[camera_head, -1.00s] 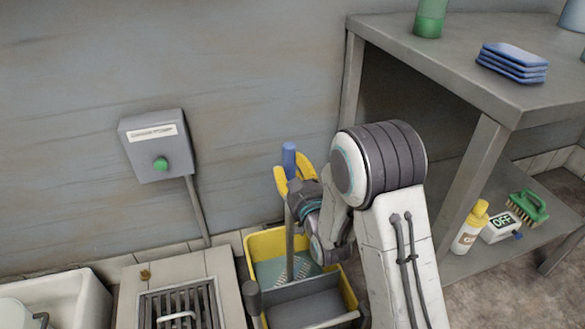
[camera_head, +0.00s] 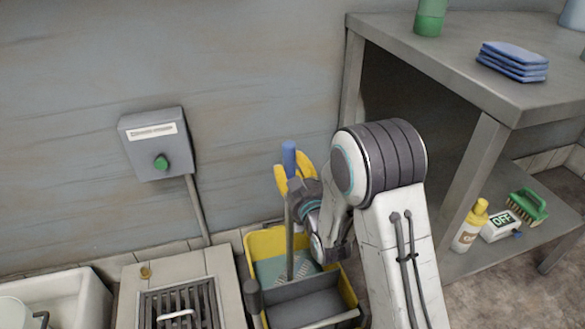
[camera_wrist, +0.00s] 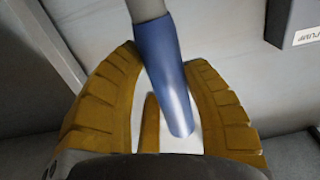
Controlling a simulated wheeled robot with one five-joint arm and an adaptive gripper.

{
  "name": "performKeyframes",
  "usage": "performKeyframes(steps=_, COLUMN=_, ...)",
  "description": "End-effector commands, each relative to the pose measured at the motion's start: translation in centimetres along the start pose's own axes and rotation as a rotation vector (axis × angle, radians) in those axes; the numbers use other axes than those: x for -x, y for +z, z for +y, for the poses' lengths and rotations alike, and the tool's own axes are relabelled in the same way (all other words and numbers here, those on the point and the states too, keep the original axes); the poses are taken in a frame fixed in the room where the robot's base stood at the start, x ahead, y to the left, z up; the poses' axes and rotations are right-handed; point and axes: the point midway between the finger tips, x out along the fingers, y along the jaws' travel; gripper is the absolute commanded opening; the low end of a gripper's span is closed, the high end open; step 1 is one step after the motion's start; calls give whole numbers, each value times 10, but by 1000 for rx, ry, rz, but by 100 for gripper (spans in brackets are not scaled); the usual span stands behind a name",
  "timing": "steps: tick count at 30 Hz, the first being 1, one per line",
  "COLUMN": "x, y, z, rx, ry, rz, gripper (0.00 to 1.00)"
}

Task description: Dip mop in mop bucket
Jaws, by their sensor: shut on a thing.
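The mop (camera_head: 289,225) stands nearly upright, with a grey shaft and a blue grip at its top. Its lower end is inside the yellow mop bucket (camera_head: 249,250), in the part with the blue-green water; the mop head is hard to make out there. My gripper (camera_head: 292,175) has yellow fingers and is shut around the mop near the blue grip. In the wrist view the blue grip (camera_wrist: 165,85) passes between the two ribbed yellow fingers. My arm hides the bucket's right side.
A grey control box (camera_head: 155,145) with a green button hangs on the wall. A floor grate (camera_head: 180,305) lies left of the bucket. A metal shelf table (camera_head: 470,75) stands at right, with blue cloths (camera_head: 513,60) on top and a green brush (camera_head: 528,206) below.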

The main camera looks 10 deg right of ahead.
Motion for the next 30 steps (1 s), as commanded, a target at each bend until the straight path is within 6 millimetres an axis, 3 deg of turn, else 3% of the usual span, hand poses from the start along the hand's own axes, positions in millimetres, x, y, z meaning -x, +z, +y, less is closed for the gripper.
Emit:
performKeyframes(steps=7, x=0, y=-11, z=0, rx=0, ry=0, rz=7, gripper=7)
performKeyframes(steps=18, x=0, y=-46, z=-1, rx=0, ry=-2, rz=1, gripper=7)
performKeyframes(steps=30, x=4, y=-61, z=-3, rx=0, ry=-5, rz=0, gripper=7)
